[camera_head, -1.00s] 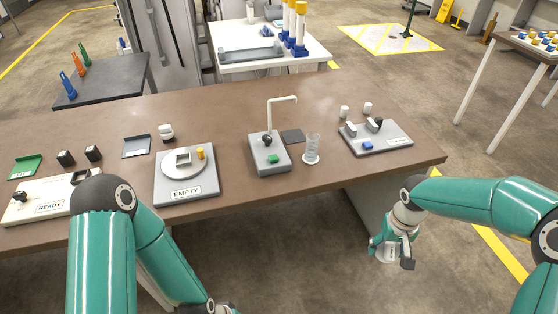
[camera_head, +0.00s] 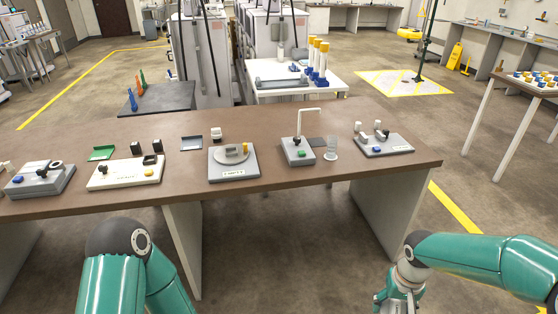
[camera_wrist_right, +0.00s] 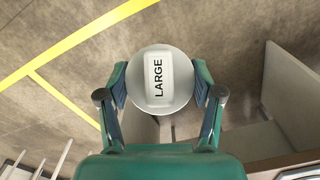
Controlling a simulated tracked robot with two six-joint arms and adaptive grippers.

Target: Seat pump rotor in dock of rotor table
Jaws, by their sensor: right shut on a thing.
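A white round part labelled LARGE, which I take to be the pump rotor (camera_wrist_right: 176,98), sits between the fingers of my right gripper (camera_wrist_right: 160,92) in the right wrist view. The fingers close on it from both sides. In the head view my right gripper (camera_head: 398,303) hangs at the lower right, in front of the brown table (camera_head: 300,195) and below its top, cut by the frame edge. A grey station with a round disc (camera_head: 218,173) and a yellow peg stands mid-table; I cannot tell whether it is the rotor table. My left gripper is out of view.
On the brown table stand a cream station (camera_head: 100,181), a grey station with a hooked post (camera_head: 290,152), a clear cylinder (camera_head: 331,149) and a grey station at the right (camera_head: 373,146). A white table (camera_head: 300,90) stands behind. Floor is clear in front.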

